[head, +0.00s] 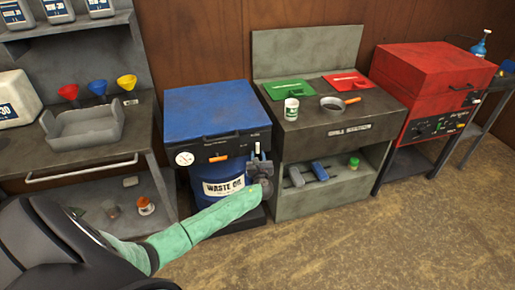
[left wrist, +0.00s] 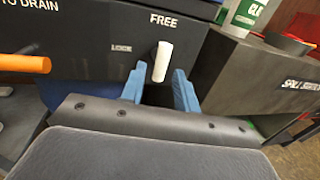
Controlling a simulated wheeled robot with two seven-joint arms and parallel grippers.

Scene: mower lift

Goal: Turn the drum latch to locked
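The waste oil drum (head: 222,187) is blue with a white label and stands under a blue lid with a dark front panel. The drum latch (left wrist: 162,61) is a short white lever on that panel in the left wrist view. It stands nearly upright below the word FREE, with LOCK printed to its left. My left gripper (head: 261,163) is at the panel's right end in the head view. In the left wrist view its blue fingers (left wrist: 159,82) are open, one on each side of the latch's lower end. I cannot tell whether they touch it. My right gripper is not in view.
An orange handle (left wrist: 24,64) sits left of the latch, and a round gauge (head: 184,159) is at the panel's left. A grey spill station (head: 333,133) stands close on the right, bearing a green-labelled can (head: 291,109). The floor in front (head: 340,240) is clear.

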